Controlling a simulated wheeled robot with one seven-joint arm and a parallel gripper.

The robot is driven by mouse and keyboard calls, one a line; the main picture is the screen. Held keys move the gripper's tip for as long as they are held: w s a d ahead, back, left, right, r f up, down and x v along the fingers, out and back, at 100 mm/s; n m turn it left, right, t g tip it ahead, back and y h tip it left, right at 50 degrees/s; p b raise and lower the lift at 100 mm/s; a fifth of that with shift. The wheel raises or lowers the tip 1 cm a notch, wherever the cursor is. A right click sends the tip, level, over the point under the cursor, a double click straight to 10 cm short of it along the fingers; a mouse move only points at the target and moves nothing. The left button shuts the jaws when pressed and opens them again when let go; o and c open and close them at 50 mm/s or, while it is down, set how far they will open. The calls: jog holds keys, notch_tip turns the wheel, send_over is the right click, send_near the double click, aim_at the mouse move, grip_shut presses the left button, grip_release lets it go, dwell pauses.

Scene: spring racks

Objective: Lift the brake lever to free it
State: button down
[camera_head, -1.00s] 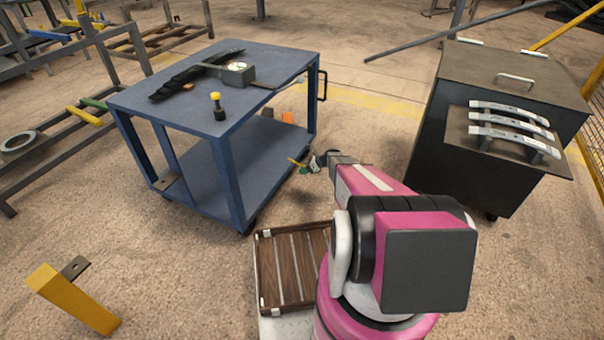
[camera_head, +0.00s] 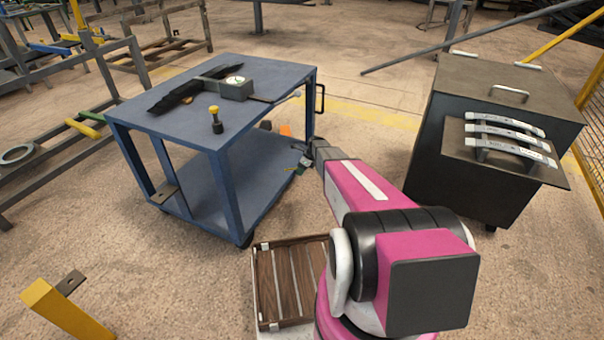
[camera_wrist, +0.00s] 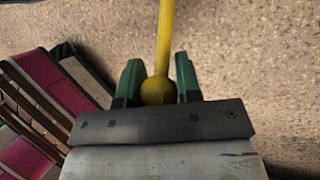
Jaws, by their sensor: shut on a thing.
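The brake lever (camera_wrist: 165,35) is a yellow rod with a round yellow knob at its near end. In the wrist view the knob sits between the two green fingers of my gripper (camera_wrist: 158,80), which is shut on it. The rod runs away past the fingertips toward the top edge. In the head view my gripper (camera_head: 303,158) is beside the lower right of the blue cart (camera_head: 262,118), near its lower shelf. The lever is mostly hidden and too small to make out clearly there.
A slatted wooden crate (camera_head: 262,285) lies below, by my base. A yellow post (camera_head: 62,308) stands at lower left. Concrete floor is open between the cart and cabinet.

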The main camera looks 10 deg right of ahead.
jog(key=shift+r, duration=0.2)
jog(key=c, duration=0.8)
grip_release()
jog(key=v, duration=1)
jog(key=shift+d+r, duration=0.2)
jog(key=shift+r, duration=0.1)
jog(key=s+a+r+n+h, duration=0.1)
jog(key=s+a+r+n, duration=0.1)
jog(key=s+r+n, duration=0.3)
jog(key=s+a+r+n+h, duration=0.2)
jog(key=s+r+n, duration=0.3)
jog(key=s+n, duration=0.6)
jog(key=s+a+r+n+h, duration=0.2)
jog(key=s+r+n, duration=0.3)
jog(key=s, duration=1.4)
jog(key=shift+s+a+r+n, duration=0.1)
jog(key=shift+a+r+n, duration=0.1)
jog(key=shift+n, duration=0.7)
jog(key=shift+s+a+r+n, duration=0.1)
jog(key=shift+a+n, duration=0.15)
jog(key=shift+n, duration=0.65)
